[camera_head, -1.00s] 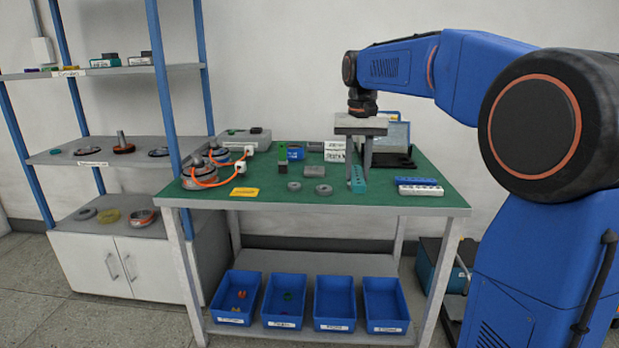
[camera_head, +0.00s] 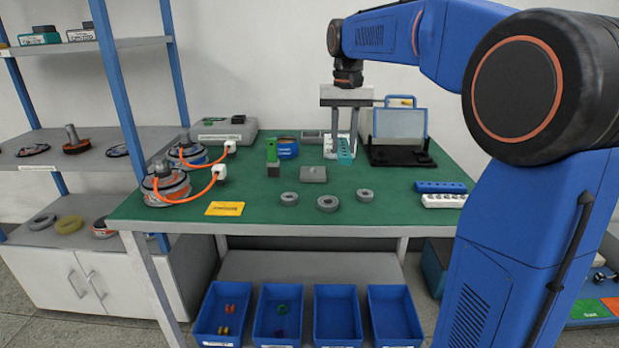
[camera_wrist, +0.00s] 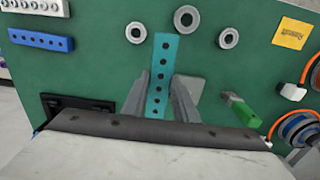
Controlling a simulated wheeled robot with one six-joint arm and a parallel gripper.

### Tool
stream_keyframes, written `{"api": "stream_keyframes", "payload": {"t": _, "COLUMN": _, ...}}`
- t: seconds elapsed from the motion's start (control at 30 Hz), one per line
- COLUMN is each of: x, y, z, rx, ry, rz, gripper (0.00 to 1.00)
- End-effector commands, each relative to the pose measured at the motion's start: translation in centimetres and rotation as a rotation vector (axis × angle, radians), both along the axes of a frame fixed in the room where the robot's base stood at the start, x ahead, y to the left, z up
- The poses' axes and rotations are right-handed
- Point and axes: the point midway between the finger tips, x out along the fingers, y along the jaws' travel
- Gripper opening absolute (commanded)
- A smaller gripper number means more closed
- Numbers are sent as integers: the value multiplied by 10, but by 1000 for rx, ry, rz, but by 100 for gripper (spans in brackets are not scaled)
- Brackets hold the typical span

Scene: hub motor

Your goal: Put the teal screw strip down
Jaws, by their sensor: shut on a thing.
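The teal screw strip (camera_head: 345,153) is a flat bar with a row of dark holes. It is in my gripper (camera_head: 341,148) over the back part of the green table, left of the tablet-like screen. In the wrist view the strip (camera_wrist: 162,62) stands out lengthwise between the two fingers of my gripper (camera_wrist: 161,92), which are shut on it. I cannot tell whether the strip touches the table top.
A blue strip (camera_head: 440,187) and a white strip (camera_head: 443,201) lie at the table's right. Three grey rings (camera_head: 328,203) lie near the front. The screen on a black base (camera_head: 399,135) stands right of my gripper.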

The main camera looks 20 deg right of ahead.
Motion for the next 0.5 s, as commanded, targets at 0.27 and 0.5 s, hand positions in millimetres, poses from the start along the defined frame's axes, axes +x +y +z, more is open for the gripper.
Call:
{"api": "stream_keyframes", "payload": {"t": 0.27, "x": -1, "y": 0, "z": -41, "rx": 0, "ry": 3, "rz": 0, "gripper": 2}}
{"api": "stream_keyframes", "payload": {"t": 0.5, "x": 0, "y": 0, "z": -62, "rx": 0, "ry": 1, "rz": 0, "gripper": 2}}
